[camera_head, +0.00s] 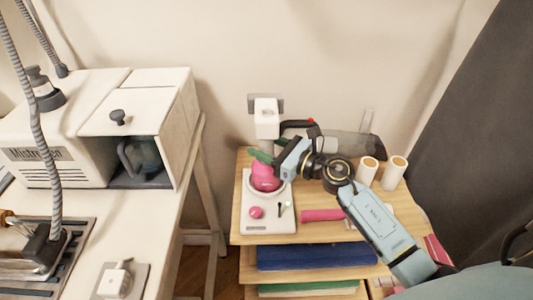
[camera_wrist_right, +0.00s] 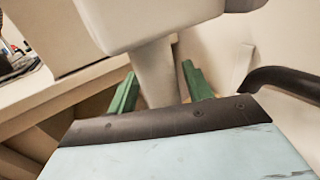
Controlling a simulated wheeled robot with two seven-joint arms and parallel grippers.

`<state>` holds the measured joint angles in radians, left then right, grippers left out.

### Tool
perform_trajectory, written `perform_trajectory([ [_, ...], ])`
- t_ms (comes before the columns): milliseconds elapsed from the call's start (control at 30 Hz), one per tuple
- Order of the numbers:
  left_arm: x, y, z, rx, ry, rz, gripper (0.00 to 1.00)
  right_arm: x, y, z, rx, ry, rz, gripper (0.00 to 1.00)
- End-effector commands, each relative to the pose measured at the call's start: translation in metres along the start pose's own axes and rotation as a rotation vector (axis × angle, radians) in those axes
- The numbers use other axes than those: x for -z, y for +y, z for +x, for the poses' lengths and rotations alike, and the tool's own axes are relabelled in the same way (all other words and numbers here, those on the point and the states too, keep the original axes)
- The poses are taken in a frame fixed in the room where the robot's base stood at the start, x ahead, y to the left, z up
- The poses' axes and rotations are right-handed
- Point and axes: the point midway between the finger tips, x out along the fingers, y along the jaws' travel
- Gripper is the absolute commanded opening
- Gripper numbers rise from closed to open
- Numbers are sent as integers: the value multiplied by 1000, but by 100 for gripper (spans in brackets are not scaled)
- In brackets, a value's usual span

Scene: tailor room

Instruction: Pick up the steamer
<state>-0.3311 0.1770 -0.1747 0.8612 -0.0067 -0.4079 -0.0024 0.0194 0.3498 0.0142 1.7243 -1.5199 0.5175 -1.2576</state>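No label marks the steamer, so I cannot tell for certain which thing it is. A white upright device with a blocky head (camera_head: 266,112) stands at the back left of the wooden shelf. Its white column shows in the right wrist view (camera_wrist_right: 157,75). My right gripper (camera_head: 262,158) is low in front of this column. In the right wrist view my right gripper's green fingers (camera_wrist_right: 159,70) are apart, one on each side of the column. I cannot tell whether they touch it. A dark curved handle (camera_head: 297,124) lies just right of the head. My left gripper is out of view.
A pink rounded object (camera_head: 265,176) stands on a white base (camera_head: 270,225) by my fingers. Two thread spools (camera_head: 367,172) stand to the right. A grey object (camera_head: 352,146) lies behind my wrist. A white table with a boxy machine (camera_head: 55,125) is at left.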

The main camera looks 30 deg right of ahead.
Motion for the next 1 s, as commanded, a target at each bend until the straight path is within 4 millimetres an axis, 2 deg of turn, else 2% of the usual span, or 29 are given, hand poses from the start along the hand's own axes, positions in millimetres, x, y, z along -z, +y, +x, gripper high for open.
perform_trajectory([
  [67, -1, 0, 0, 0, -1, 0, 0, 0, 0, 0, 0, 0, 0, 40],
  [367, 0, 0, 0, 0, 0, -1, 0, 0, 0, 0, 0, 0, -1, 0],
  [933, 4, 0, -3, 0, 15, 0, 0, -8, -1, 0, 1, -7, -4, 0],
  [1000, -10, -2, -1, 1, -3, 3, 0, -13, -1, 0, 1, -7, -5, 0],
])
